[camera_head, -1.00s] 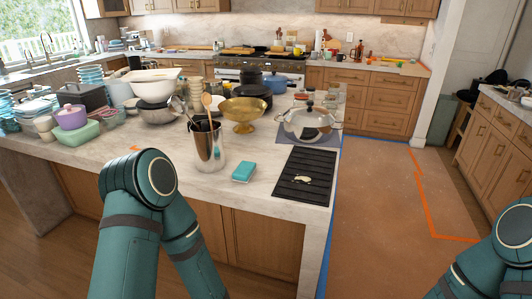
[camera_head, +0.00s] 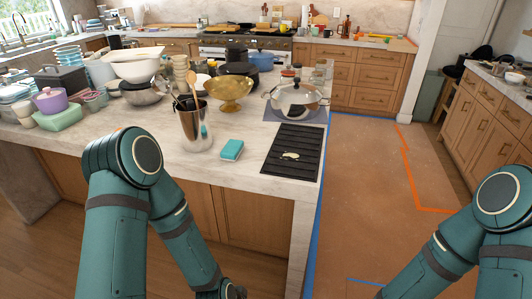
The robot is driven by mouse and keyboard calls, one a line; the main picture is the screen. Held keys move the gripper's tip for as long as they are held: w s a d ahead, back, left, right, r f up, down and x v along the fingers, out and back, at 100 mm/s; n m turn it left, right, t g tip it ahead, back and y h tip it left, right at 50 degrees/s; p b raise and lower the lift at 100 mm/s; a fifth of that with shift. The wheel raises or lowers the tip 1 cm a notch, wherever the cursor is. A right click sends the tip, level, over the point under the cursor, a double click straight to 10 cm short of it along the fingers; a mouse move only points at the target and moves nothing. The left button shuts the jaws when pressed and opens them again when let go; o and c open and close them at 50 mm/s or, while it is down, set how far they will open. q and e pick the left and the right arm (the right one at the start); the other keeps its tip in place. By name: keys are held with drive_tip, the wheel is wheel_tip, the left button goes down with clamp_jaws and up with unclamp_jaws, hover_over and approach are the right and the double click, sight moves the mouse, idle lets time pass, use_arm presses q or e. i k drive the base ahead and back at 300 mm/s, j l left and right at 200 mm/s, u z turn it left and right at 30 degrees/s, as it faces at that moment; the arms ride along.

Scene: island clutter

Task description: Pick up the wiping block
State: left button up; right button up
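The wiping block (camera_head: 232,149) is a small teal block with a pale lower edge. It lies on the white marble island top (camera_head: 222,172), near the front edge, between the steel utensil holder and the black ribbed mat. Nothing touches it from above. My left arm comes up at the left and bends down in front of the island. Only a dark part at its lower end shows at the bottom edge, and its fingers cannot be made out. My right arm is at the lower right, and its gripper is out of view.
A steel utensil holder (camera_head: 193,127) stands left of the block. A black ribbed mat (camera_head: 292,153) with a small pale item lies to its right. Behind are a brass bowl (camera_head: 230,92) and a lidded steel pot (camera_head: 297,96). Dishes crowd the island's left; floor at right is clear.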

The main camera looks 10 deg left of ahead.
sight(233, 149)
drive_tip(key=j+z, duration=0.2)
drive_tip(key=z, duration=0.2)
drive_tip(key=j+z, duration=0.25)
drive_tip(key=z, duration=0.2)
drive_tip(key=j+z, duration=0.2)
drive_tip(key=z, duration=0.2)
drive_tip(key=k+j+z, duration=0.2)
drive_tip(key=j, duration=0.25)
drive_tip(key=j+z, duration=0.25)
drive_tip(key=j, duration=0.25)
drive_tip(key=k+j, duration=0.1)
drive_tip(key=j, duration=0.2)
drive_tip(key=k+j, duration=0.15)
drive_tip(key=j, duration=0.15)
drive_tip(key=k+j+z, duration=0.1)
drive_tip(key=j, duration=0.2)
